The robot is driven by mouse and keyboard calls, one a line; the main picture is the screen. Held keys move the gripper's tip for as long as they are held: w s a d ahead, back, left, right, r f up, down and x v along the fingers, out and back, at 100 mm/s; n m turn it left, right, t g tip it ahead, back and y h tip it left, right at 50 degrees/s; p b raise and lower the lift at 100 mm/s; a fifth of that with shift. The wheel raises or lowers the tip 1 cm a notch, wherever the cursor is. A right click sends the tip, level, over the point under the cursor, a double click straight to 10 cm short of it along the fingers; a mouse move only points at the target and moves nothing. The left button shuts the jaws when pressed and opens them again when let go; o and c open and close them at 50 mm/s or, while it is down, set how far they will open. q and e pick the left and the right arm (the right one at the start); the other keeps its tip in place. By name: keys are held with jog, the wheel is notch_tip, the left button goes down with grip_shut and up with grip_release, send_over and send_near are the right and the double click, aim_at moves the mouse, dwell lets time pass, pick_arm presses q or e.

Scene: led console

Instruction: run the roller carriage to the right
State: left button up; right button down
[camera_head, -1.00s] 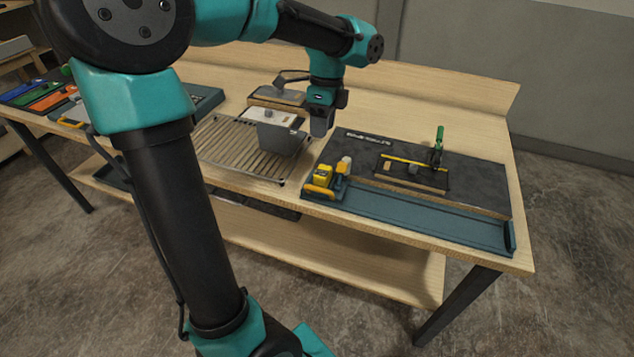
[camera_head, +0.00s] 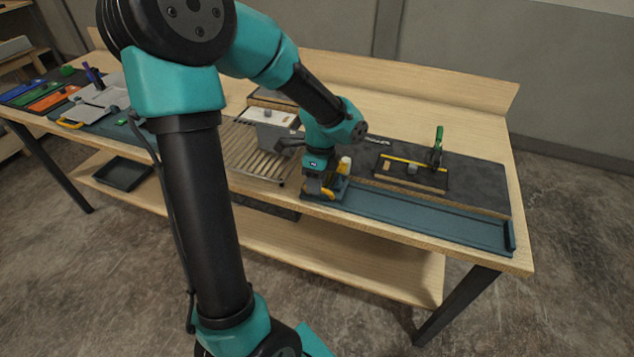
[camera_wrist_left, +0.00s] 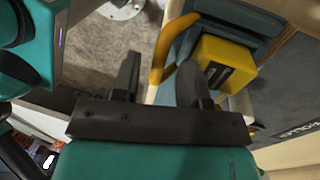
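The roller carriage, with a yellow block (camera_wrist_left: 222,62) and a curved yellow handle (camera_wrist_left: 160,62), sits at the left end of the long teal track (camera_head: 430,220). My right gripper is not in view.
Behind the track lies a dark mat (camera_head: 480,182) with a green-handled clamp (camera_head: 438,145). A grey box (camera_head: 275,128) stands on a slatted rack (camera_head: 250,160) to the left. The track is clear to its raised right end (camera_head: 509,236).

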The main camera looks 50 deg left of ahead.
pick_arm(q)
jog(key=shift+f, duration=0.35)
jog(key=shift+c, duration=0.4)
grip_shut()
